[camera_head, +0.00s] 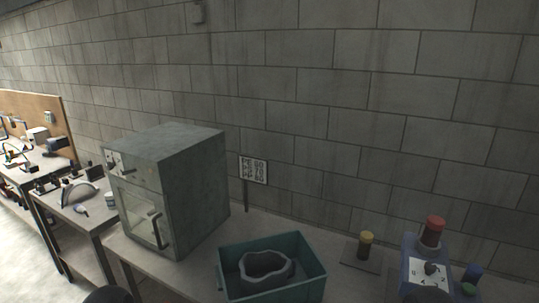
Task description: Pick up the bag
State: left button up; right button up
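A grey, open-topped, uneven ring-shaped thing (264,279) sits inside a teal bin (300,248) at the bottom middle. It may be the bag, but I cannot tell for sure. Its lower part is hidden by the bin's walls. No other thing in view looks clearly like a bag. Neither of my grippers can be made out. Only dark rounded shapes, possibly parts of my arms, show at the bottom edge, one left of the bin and one right of it.
A grey-green cabinet oven (194,187) with a glass door stands left of the bin. A block wall closes the back.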

aim_at(266, 271)
jog(key=z, duration=2.65)
jog(key=u, duration=2.7)
jog(key=i+z, duration=0.1)
jog(key=z, duration=0.3)
jog(key=j+z, duration=0.15)
jog(key=z, duration=0.2)
jog(key=i+j+z, duration=0.15)
jog(key=z, duration=0.25)
jog(key=j+z, duration=0.1)
jog(key=z, duration=0.3)
